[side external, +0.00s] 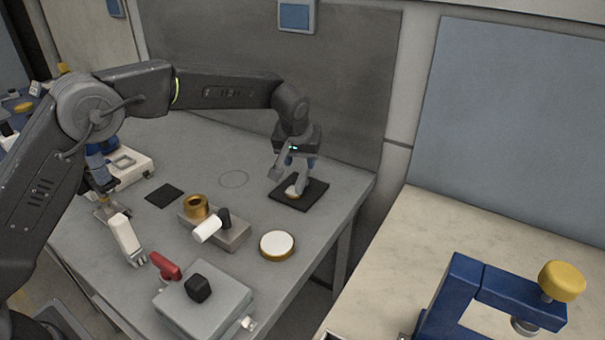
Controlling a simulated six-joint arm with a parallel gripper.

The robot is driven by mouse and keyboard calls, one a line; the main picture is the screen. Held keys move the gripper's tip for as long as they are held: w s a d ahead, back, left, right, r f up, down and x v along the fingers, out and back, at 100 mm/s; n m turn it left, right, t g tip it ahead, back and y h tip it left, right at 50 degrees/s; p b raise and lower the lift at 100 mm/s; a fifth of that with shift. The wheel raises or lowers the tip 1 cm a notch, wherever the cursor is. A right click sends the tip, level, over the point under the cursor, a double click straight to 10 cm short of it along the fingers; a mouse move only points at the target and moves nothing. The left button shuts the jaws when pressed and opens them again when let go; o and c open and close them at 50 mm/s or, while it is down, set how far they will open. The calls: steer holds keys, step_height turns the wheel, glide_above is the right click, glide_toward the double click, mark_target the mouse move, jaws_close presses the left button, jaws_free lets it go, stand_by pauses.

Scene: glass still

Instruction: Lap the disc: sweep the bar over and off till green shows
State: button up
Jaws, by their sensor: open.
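My gripper (289,181) is open, pointing down over a black square pad (316,190) near the table's back right. A small pale disc with a brass-coloured edge (292,192) lies on the pad, just below the fingers and partly covered by one. I cannot tell whether a finger touches it. A larger brass-rimmed disc with a white top (277,245) lies on the table in front of the pad. No bar is clearly recognisable, and I see no green on either disc.
A grey block (232,241) carries a brass ring (195,207) and a white cylinder (207,229). In front are a grey box (178,304) with a black knob and a red handle (163,266). A blue clamp (458,284) stands right. Bare table surrounds a drawn circle (234,171).

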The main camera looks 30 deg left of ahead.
mark_target(302, 173)
steer(key=x, duration=0.6)
steer(key=shift+w+a+f, duration=0.1)
steer(key=shift+w+f, duration=0.1)
steer(key=shift+f, duration=0.15)
steer(key=shift+c, duration=0.4)
jaws_close()
